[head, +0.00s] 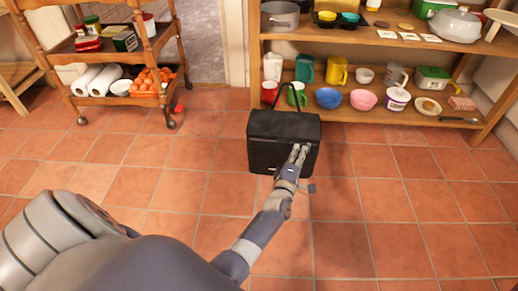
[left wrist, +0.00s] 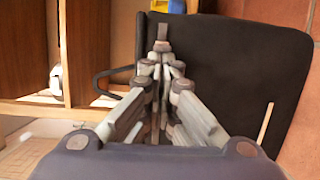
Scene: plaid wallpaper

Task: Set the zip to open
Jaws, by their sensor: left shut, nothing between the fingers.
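A black bag (head: 270,135) with a thin looped handle (head: 291,92) stands upright on the tiled floor, in front of the wooden shelf. It fills much of the left wrist view (left wrist: 245,75), where its handle (left wrist: 105,84) shows at the left. My left gripper (head: 299,150) is shut and empty, its fingers against or just in front of the bag's right side. Its fingertips (left wrist: 163,45) overlap the bag's dark face in the left wrist view; contact cannot be told. A pale thin strip (left wrist: 266,122) shows on the bag there. I cannot make out the zip clearly. My right gripper is out of view.
A wooden shelf unit (head: 375,116) with mugs, bowls and pots stands close behind the bag. The tiled floor (head: 400,220) to the right and front is clear.

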